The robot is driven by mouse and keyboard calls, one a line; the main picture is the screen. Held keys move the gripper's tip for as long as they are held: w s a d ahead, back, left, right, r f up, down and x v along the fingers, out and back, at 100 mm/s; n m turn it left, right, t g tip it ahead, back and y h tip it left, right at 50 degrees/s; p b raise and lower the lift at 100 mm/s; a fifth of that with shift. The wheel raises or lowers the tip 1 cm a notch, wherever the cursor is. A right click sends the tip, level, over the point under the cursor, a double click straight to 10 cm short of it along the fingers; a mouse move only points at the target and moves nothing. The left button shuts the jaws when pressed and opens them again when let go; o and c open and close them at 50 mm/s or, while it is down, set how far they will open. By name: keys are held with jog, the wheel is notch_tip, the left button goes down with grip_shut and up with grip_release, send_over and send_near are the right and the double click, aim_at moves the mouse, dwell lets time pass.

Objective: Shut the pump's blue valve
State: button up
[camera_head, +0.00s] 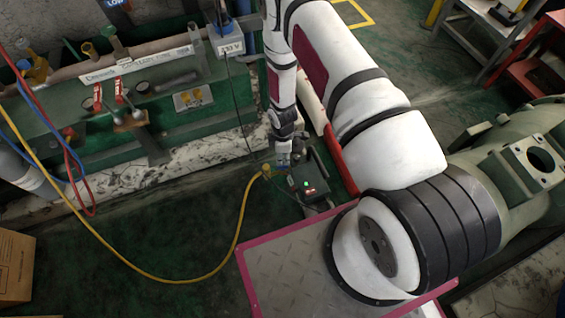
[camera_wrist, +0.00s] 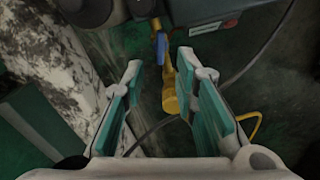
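The pump (camera_head: 309,180) is a small dark box with a green light, on the floor in the middle of the head view. Its dark body also shows at the top of the wrist view (camera_wrist: 222,12). The blue valve handle (camera_wrist: 162,48) sits on a brass-yellow fitting beside the pump, and a small bit of blue shows in the head view (camera_head: 283,158). My gripper (camera_wrist: 159,66) is open, its teal-padded fingers either side of the line to the handle. The handle appears beyond the fingertips; I cannot tell the exact gap. Nothing is held.
A yellow hose (camera_head: 240,225) runs from the fitting across the floor to the left. A dark cable (camera_wrist: 265,48) curves beside the pump. A green machine base (camera_head: 150,100) with a pale ledge stands to the left. A pink-edged plate (camera_head: 290,275) lies in front.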

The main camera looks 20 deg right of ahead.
aim_at(283, 166)
notch_tip(283, 166, down, 8)
jog(key=b, duration=0.4)
jog(key=shift+r, duration=0.55)
jog(key=shift+f, duration=0.1)
grip_shut()
dwell(0.6)
